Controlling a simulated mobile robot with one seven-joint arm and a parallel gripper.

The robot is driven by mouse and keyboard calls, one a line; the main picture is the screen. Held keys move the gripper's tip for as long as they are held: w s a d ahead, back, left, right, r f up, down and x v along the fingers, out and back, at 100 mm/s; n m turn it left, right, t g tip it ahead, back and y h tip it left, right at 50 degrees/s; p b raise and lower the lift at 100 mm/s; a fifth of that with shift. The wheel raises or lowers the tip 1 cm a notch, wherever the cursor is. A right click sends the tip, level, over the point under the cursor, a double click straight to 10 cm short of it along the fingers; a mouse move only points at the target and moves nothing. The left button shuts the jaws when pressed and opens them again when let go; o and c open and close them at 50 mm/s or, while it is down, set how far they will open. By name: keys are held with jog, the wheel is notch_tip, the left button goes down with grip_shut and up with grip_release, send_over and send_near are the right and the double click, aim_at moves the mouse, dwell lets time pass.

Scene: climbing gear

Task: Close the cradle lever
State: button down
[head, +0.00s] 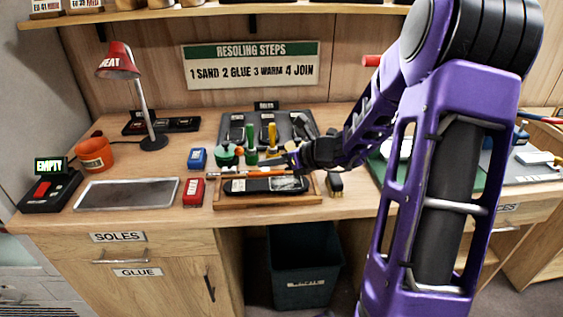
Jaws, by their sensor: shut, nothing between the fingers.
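A wooden cradle (268,203) lies at the bench's front edge with a dark shoe or sole (250,187) in it. A thin bar with an orange end (228,174) lies along its back side; I cannot tell for sure whether this is the cradle lever. My gripper (288,161) is shut and empty, just behind and above the cradle's right half. I cannot tell whether it touches the bar. My dark wrist and purple arm come in from the right and hide part of the bench behind them.
Green and yellow-handled tools (251,145) stand close behind the cradle. A red box (193,192) and blue box (197,158) stand left of it. A grey tray (128,194), a red lamp (118,61) and an orange pot (95,153) are farther left. A bin (303,265) stands below.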

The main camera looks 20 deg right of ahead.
aim_at(235, 159)
jog(key=w, duration=0.1)
jog(key=w+a, duration=0.2)
jog(key=shift+w+a+f, duration=0.2)
jog(key=shift+w+a, duration=0.05)
jog(key=shift+w, duration=0.1)
jog(key=shift+w+a+r, duration=0.2)
jog(key=shift+w+a, duration=0.15)
jog(key=shift+w, duration=0.3)
jog(key=shift+a+r+h+p, duration=0.25)
jog(key=shift+h+p, duration=0.15)
jog(key=shift+p, duration=0.2)
